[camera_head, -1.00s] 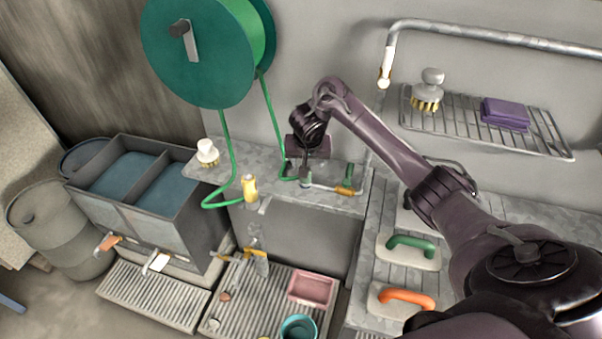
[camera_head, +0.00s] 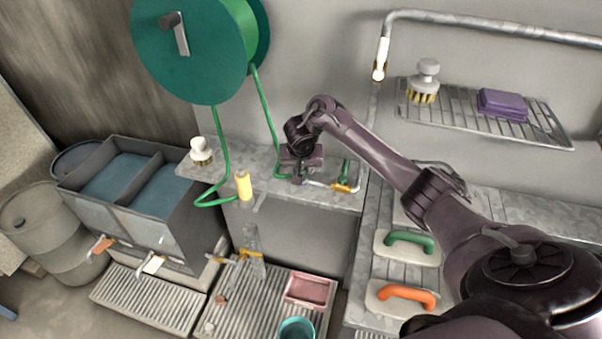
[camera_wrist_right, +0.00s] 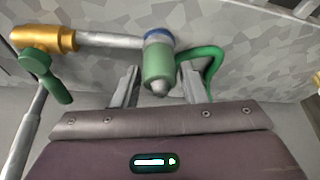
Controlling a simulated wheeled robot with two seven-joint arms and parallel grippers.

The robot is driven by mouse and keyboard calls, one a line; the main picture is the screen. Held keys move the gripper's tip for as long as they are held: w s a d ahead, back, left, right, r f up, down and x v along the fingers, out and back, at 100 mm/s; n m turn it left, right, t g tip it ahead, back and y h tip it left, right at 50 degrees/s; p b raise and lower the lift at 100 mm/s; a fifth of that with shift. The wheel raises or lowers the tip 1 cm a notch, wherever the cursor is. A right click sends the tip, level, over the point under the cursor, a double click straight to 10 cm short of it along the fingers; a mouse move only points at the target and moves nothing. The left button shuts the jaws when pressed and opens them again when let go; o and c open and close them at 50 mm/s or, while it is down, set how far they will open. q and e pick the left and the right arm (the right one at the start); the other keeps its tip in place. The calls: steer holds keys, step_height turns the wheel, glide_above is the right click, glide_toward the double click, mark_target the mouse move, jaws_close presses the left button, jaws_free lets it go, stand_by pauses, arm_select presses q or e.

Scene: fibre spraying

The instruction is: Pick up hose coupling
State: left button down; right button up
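The hose coupling, a pale green cylinder with a blue band (camera_wrist_right: 159,62), shows in the right wrist view at the end of a silver pipe (camera_wrist_right: 108,40). My right gripper (camera_wrist_right: 159,88) is open, with one finger on either side of the coupling's lower end in that view; I see no clear contact. A green hose (camera_wrist_right: 208,58) curves close beside the right finger. In the head view my right gripper (camera_head: 298,178) is over the grey ledge by the wall and hides most of the coupling. My left gripper is not in view.
A brass fitting (camera_wrist_right: 43,38) and a green-handled valve (camera_wrist_right: 45,75) sit on the pipe beside the gripper. A yellow nozzle (camera_head: 243,186) and a white brush (camera_head: 201,151) stand on the ledge. A green hose reel (camera_head: 190,45) hangs above.

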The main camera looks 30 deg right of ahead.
steer(key=c, duration=0.7)
steer(key=shift+o, duration=0.2)
